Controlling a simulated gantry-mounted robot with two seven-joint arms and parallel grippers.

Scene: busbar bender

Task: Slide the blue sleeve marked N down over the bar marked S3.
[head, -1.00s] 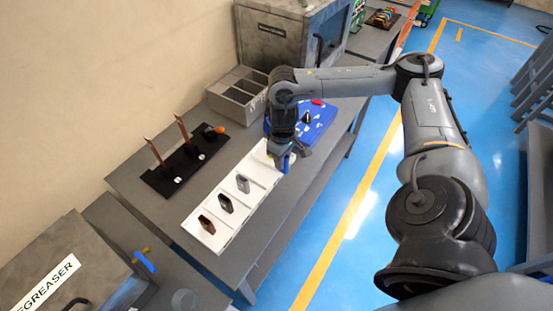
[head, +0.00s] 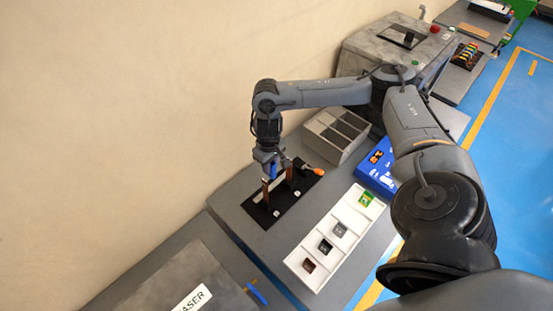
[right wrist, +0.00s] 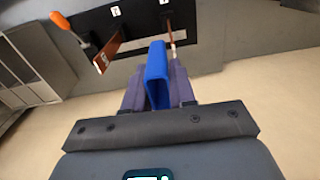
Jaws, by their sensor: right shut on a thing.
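My right gripper (head: 269,163) is shut on the blue sleeve (head: 273,171) above the black base plate (head: 258,214). In the right wrist view, the sleeve (right wrist: 157,72) stands out between the fingers (right wrist: 158,88), its open end showing. Two copper bars stand upright on the plate: one at left (head: 265,193) and one nearer the orange handle (head: 288,174). In the right wrist view, one bar (right wrist: 108,50) is left of the sleeve and the other (right wrist: 170,34) is just beyond it. The sleeve appears apart from both. The bar and sleeve markings are too small to read. My left gripper is out of view.
A white tray (head: 321,251) with brown, black, grey and green pieces lies to the right. A clamp with an orange handle (head: 318,171) sits at the plate's end. A grey divided box (head: 336,135) and a blue case (head: 377,166) stand behind. The wall is close at left.

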